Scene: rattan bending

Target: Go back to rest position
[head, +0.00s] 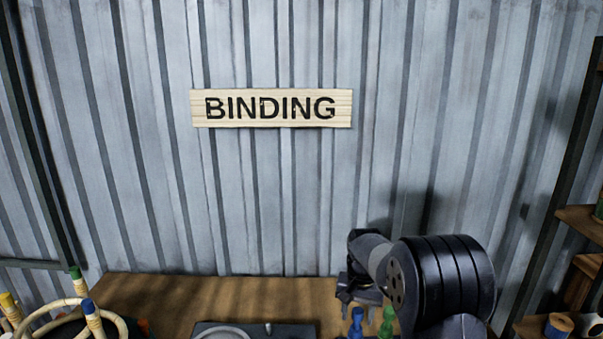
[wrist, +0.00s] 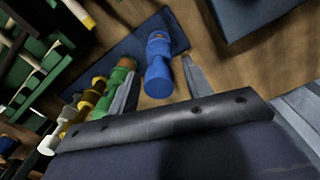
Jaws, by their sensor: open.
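My gripper (head: 358,292) is over the wooden bench (head: 150,295) at the lower middle right of the head view, below my dark arm. In the wrist view its two grey fingers (wrist: 160,68) are spread apart. A blue peg-like piece (wrist: 158,75) shows between the fingers; I cannot tell whether either finger touches it. A blue piece (head: 356,323) and a green piece (head: 387,322) stand near the gripper in the head view. In the wrist view, green (wrist: 122,72), yellow and white pieces line up left of the blue one, partly hidden by the left finger.
A wooden sign reading BINDING (head: 270,108) hangs on the corrugated metal wall. A dark tray-like block (head: 290,329) lies on the bench. Pale rattan rods with coloured ends (head: 105,318) stand at the lower left. Shelves (head: 580,222) are at the right.

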